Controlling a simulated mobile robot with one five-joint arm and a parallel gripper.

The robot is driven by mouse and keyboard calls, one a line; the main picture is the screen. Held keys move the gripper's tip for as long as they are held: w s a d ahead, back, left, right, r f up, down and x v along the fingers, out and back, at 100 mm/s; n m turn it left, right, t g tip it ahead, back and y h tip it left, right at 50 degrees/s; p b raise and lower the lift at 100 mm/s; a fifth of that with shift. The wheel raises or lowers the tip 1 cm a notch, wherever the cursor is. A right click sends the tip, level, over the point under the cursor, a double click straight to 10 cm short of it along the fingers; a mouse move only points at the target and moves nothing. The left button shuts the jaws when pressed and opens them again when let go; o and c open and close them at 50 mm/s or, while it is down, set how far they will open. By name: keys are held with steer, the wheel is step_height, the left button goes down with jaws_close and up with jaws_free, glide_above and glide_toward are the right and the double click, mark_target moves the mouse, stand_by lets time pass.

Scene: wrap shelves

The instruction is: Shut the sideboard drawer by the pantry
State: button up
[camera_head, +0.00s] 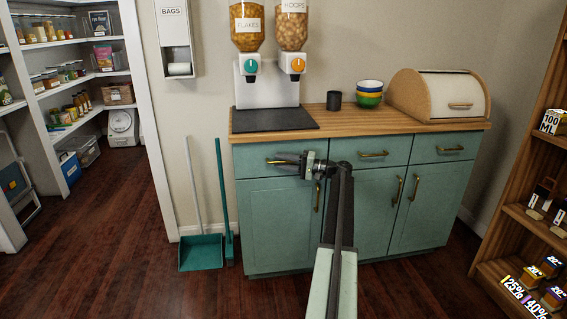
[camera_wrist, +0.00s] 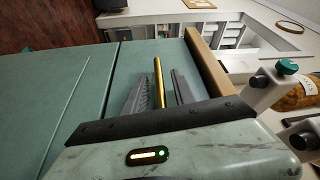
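The teal sideboard (camera_head: 345,215) stands against the back wall, with a row of drawers under its wooden top. Its left drawer (camera_head: 252,156), on the side toward the pantry, looks about flush with the front; I cannot tell whether it stands slightly out. My gripper (camera_head: 292,161) is in front of this drawer, by its brass handle (camera_head: 275,160). In the wrist view, the handle (camera_wrist: 158,78) runs between the two dark fingers of my gripper (camera_wrist: 161,92). The fingers stand apart, with gaps beside the handle. Contact is unclear. My arm hides part of the sideboard front.
Cereal dispensers (camera_head: 268,85), a dark cup (camera_head: 334,100), stacked bowls (camera_head: 369,94) and a bread box (camera_head: 440,95) stand on top. A dustpan (camera_head: 201,252) and broom (camera_head: 224,205) lean left. Pantry shelves (camera_head: 70,42) are far left; a wooden rack (camera_head: 525,215) is right.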

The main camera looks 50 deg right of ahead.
steer(key=shift+s+d, duration=0.1)
steer(key=shift+s, duration=0.15)
steer(key=v, duration=0.7)
steer(key=shift+s+b, duration=0.15)
steer(key=shift+b, duration=0.15)
steer(key=shift+d, duration=0.1)
